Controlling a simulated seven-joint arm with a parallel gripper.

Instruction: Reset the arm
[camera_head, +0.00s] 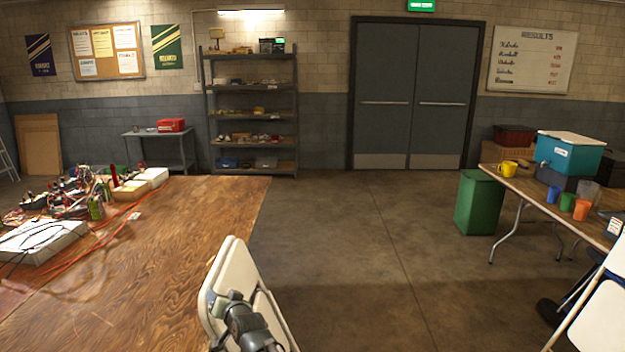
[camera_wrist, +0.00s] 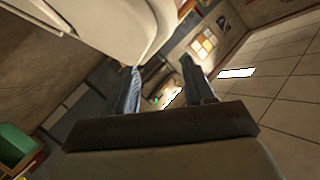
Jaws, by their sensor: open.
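My gripper (camera_wrist: 160,66) shows in the wrist view with its two dark fingers apart and nothing between them. The wrist view is strongly tilted, with the ceiling at the right. A large pale rounded surface fills the top left of that view, close to the fingers; I cannot tell for sure what it is. In the head view a dark grey part of my arm shows at the bottom, in front of a white folding chair. The fingers cannot be made out there.
The folding chair (camera_head: 222,283) stands at the right edge of the wooden table (camera_head: 190,225). Cables and small devices crowd the table's left side. A green bin (camera_head: 479,203) and a table with a teal cooler (camera_head: 568,158) stand right. The middle floor is clear.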

